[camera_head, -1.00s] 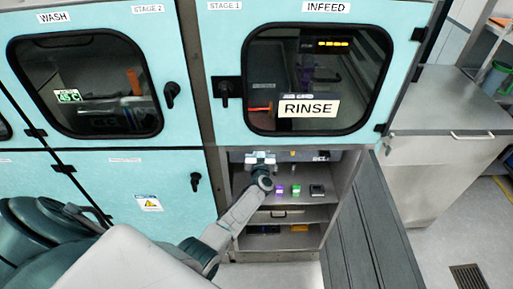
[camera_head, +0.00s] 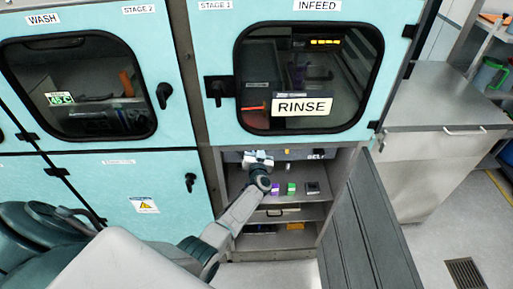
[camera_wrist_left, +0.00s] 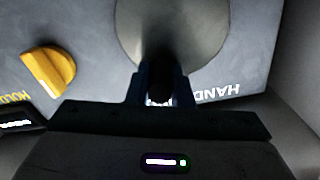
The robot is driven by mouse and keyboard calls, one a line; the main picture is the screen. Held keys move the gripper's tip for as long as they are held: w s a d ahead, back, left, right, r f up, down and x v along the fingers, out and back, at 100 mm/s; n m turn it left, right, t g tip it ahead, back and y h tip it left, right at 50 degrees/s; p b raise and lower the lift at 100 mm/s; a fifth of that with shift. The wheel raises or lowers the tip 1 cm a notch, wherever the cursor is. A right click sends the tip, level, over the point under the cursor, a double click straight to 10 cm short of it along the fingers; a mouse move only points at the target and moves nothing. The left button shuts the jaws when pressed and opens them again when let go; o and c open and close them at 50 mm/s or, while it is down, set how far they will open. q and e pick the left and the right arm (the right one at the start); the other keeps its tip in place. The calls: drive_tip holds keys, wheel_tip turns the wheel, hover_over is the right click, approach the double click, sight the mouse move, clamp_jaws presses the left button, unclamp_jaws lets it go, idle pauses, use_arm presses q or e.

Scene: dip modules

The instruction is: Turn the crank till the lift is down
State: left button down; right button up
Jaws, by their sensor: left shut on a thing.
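The crank shows in the left wrist view as a round grey disc (camera_wrist_left: 172,30) with a dark handle (camera_wrist_left: 158,72). My left gripper (camera_wrist_left: 158,98) is shut on that handle, and its body hides the lower part. In the head view, my left gripper (camera_head: 257,160) is in the open lower compartment under the INFEED door, at the upper left; it hides the crank there. The panel around the crank bears the upside-down word HAND. I cannot make out the lift or its height. My right gripper is in neither view.
A yellow knob (camera_wrist_left: 48,70) marked HOLD sits left of the crank. Purple (camera_head: 275,189) and green (camera_head: 291,188) blocks and a dark box (camera_head: 312,188) stand on the compartment shelf. The open grey door (camera_head: 365,220) bounds the right side. The INFEED window (camera_head: 310,80) is closed.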

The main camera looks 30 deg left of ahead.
use_arm(q)
drive_tip(key=c, duration=1.3)
unclamp_jaws()
drive_tip(key=shift+s+d+f, duration=0.2)
drive_tip(key=shift+s+d, duration=0.15)
drive_tip(key=shift+s, duration=0.15)
drive_tip(key=v, duration=0.9)
drive_tip(key=shift+s+d+b, duration=0.25)
drive_tip(key=shift+s+b, duration=0.05)
drive_tip(key=shift+b, duration=0.1)
